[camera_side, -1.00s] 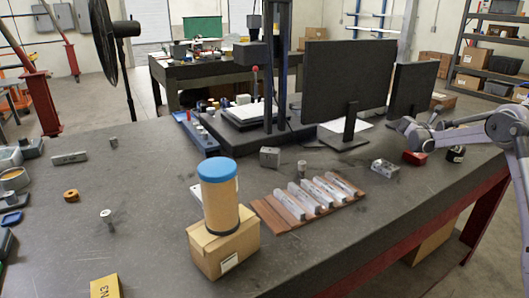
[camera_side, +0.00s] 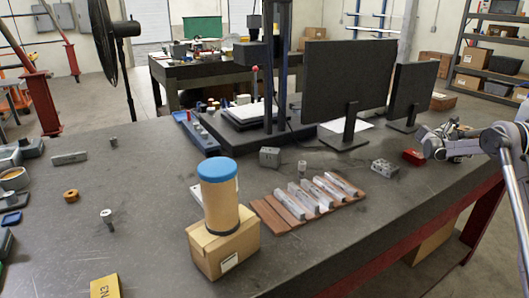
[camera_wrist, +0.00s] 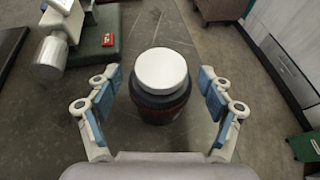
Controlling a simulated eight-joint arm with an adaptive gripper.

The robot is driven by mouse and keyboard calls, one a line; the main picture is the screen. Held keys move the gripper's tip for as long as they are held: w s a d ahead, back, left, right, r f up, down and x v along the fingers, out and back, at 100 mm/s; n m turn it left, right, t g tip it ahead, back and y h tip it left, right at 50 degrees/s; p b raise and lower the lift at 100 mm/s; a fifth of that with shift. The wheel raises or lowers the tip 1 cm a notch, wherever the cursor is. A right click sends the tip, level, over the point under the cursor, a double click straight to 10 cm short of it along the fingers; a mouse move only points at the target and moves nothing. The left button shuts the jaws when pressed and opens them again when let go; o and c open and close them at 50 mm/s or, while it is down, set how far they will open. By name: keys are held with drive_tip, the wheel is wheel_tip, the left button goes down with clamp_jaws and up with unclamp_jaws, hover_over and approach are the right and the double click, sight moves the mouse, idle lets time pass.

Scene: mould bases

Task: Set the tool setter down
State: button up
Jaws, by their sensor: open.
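The tool setter, a short dark round body with a pale silver disc on top (camera_wrist: 162,72), stands upright in the middle of the wrist view, apparently on the grey bench. My gripper (camera_wrist: 161,80) is open, with one blue-padded finger on each side of it. Gaps show between the fingers and the body, and nothing is held. In the side view my gripper (camera_side: 434,146) is at the right end of the bench, low over the top. It hides most or all of the tool setter there.
A red block (camera_side: 414,157) and a grey metal block (camera_side: 384,167) lie left of my gripper. Monitors (camera_side: 350,95) stand behind. A metal cylinder (camera_wrist: 50,58) shows at upper left in the wrist view. The bench top (camera_side: 420,205) in front is clear.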

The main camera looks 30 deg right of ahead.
drive_tip(key=shift+r, duration=0.1)
clamp_jaws()
